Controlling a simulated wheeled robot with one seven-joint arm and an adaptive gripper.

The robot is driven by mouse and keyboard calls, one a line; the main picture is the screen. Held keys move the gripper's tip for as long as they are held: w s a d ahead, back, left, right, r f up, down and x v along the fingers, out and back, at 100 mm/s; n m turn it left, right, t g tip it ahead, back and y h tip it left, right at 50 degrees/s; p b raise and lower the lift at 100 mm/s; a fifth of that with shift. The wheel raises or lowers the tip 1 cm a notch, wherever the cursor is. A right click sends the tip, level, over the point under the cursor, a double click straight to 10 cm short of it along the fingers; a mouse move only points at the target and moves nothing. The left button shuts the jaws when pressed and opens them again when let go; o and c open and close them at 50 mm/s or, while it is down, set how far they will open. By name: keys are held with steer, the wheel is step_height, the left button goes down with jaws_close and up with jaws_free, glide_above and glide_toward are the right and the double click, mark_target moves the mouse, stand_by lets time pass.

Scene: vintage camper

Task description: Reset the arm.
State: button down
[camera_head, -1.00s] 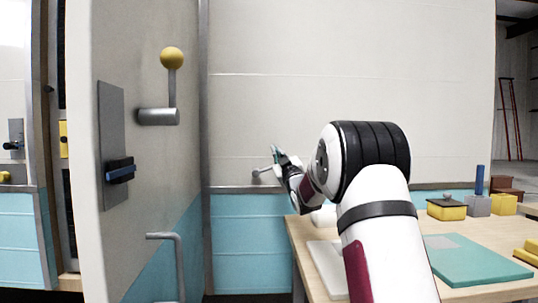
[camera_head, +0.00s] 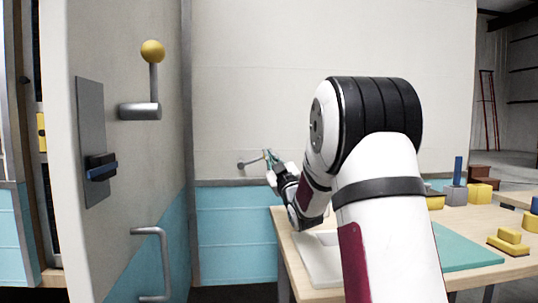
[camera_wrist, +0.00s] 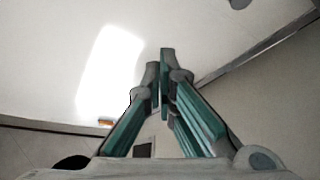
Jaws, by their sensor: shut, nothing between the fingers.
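My gripper (camera_head: 268,157) is at the end of my bent arm, in front of the camper's cream and turquoise wall. In the wrist view its teal-padded fingers (camera_wrist: 160,72) point up and come together at the tips, with nothing held between them. In the head view my arm's white and black links fill the middle right and hide part of the table and wall.
A door panel (camera_head: 140,215) with a yellow-knobbed lever (camera_head: 152,52) and a blue-tipped switch (camera_head: 101,172) stands at left. A wooden table (camera_head: 490,222) at right holds a teal mat (camera_head: 465,249), a white board (camera_head: 316,262) and several blocks.

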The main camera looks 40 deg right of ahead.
stand_by(0.4)
steer(key=s+a+f+m+g+y, duration=0.1)
steer(key=s+a+f+m+g, duration=0.1)
steer(key=s+a+f+g, duration=0.55)
steer(key=s+a+f+m+g+y, duration=0.1)
steer(key=s+a+f+m+g, duration=0.2)
steer(key=s+a, duration=0.55)
steer(key=s+a+f+g+y, duration=0.1)
steer(key=s+a+f+g, duration=0.35)
steer(key=s, duration=0.65)
steer(key=s+a+f+n+g+y, duration=0.1)
steer(key=s+a+f+g, duration=0.3)
steer(key=s, duration=0.7)
steer(key=s+a+f+g+y, duration=0.25)
steer(key=s+a, duration=0.35)
steer(key=s, duration=0.4)
step_height(320, 180, up, 32)
steer(key=s+t+p, duration=0.1)
steer(key=t+p, duration=0.2)
steer(key=p, duration=2.6)
steer(key=shift+s+d+f+h+p, duration=0.15)
steer(key=shift+d+f+h+p, duration=0.05)
steer(key=shift+h+p, duration=0.25)
